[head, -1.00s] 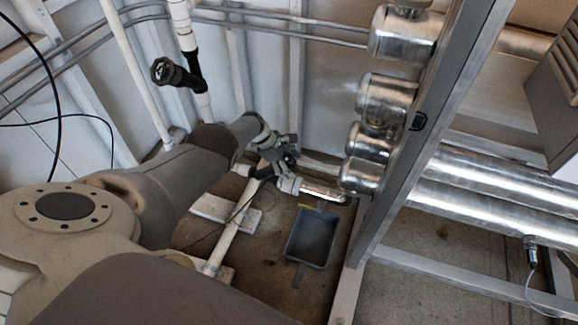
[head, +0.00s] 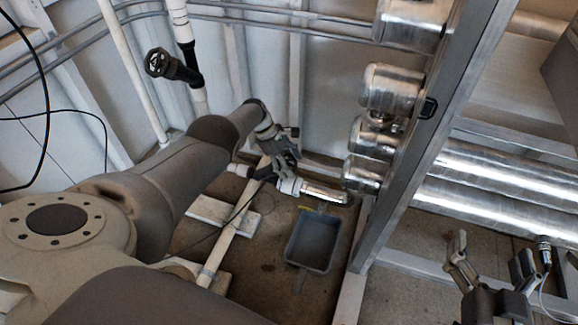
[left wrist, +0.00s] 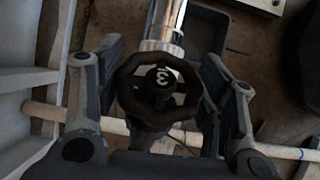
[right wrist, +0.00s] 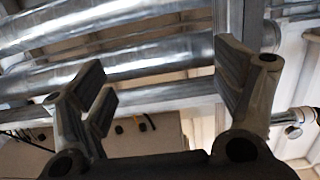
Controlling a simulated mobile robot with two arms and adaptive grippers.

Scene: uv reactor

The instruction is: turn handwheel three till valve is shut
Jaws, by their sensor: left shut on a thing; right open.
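Handwheel three (left wrist: 158,92) is a black, lobed wheel with a white "3" on its hub, seen face-on in the left wrist view. My left gripper (left wrist: 160,88) is shut on it, one finger on each side of the rim. In the head view my left gripper (head: 282,160) is low by the wall, at a white pipe joined to a shiny metal pipe (head: 322,193). The wheel is mostly hidden there. My right gripper (head: 492,268) is open and empty at the lower right. It also shows in the right wrist view (right wrist: 165,85), fingers wide apart.
Another black handwheel (head: 160,63) is on a white upright pipe at the upper left. A grey tray (head: 312,240) lies on the floor. A metal frame post (head: 425,130) and large shiny cylinders (head: 390,90) stand to the right of my left gripper.

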